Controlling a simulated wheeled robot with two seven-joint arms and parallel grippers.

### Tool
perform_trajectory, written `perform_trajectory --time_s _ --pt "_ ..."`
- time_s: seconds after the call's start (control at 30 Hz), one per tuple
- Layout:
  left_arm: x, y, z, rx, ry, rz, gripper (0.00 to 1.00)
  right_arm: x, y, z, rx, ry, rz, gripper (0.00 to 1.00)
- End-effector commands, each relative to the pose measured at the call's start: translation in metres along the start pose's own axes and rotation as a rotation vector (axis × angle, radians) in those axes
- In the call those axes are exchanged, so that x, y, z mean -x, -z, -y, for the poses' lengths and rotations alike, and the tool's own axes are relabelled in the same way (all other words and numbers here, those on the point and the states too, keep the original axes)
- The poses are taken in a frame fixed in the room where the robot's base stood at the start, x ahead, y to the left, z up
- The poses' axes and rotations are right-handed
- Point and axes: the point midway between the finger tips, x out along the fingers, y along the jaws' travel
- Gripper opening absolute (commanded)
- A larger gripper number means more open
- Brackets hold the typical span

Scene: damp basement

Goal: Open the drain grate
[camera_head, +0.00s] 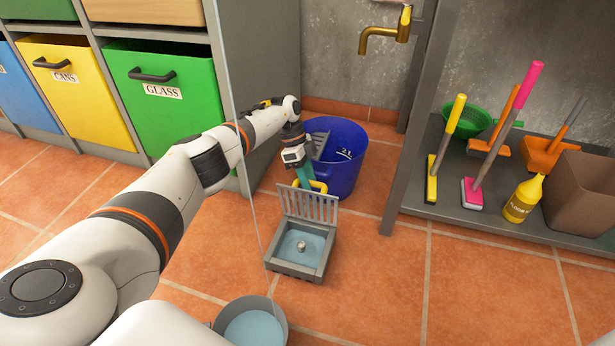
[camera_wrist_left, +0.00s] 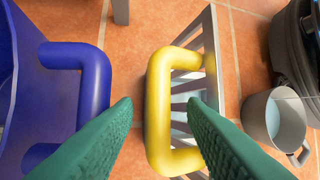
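The drain grate (camera_head: 308,205) is a grey slatted panel standing raised, roughly upright, at the far edge of the square grey drain box (camera_head: 272,262). Its yellow handle (camera_head: 321,186) faces the blue bucket. The drain's inside shows pale blue with a small metal knob (camera_head: 302,246). My left gripper (camera_head: 304,178) is at the handle, behind the grate's top. In the left wrist view the green fingers (camera_wrist_left: 160,104) are apart, with the yellow handle (camera_wrist_left: 158,75) between them and gaps showing on both sides. My right gripper is not in view.
A blue bucket (camera_head: 350,172) stands close behind the grate; its handle (camera_wrist_left: 95,85) is beside my left finger. A grey pot of water (camera_head: 280,315) stands in front. A shelf (camera_head: 480,226) with brushes is right, bins (camera_head: 165,100) left. Floor at front right is clear.

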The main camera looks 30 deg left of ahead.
Motion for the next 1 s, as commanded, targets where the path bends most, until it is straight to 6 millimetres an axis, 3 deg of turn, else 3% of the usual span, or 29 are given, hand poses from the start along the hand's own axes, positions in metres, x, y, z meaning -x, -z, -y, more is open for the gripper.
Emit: perform_trajectory --time_s 0.17,0.27,0.5,0.7,1.0 --pt "0.005 -0.001 0.000 0.000 -0.002 0.002 0.38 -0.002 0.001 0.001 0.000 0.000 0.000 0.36" --pt "0.017 -0.002 0.000 0.001 -0.003 0.002 0.38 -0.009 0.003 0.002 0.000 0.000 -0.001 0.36" --pt "0.069 -0.003 0.001 0.002 -0.003 0.002 0.38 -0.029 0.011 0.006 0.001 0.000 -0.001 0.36" --pt "0.102 -0.001 -0.001 0.002 -0.003 0.001 0.38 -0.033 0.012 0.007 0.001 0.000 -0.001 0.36" --pt "0.120 0.000 0.000 0.000 0.000 -0.001 0.38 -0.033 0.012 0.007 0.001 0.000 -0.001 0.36"
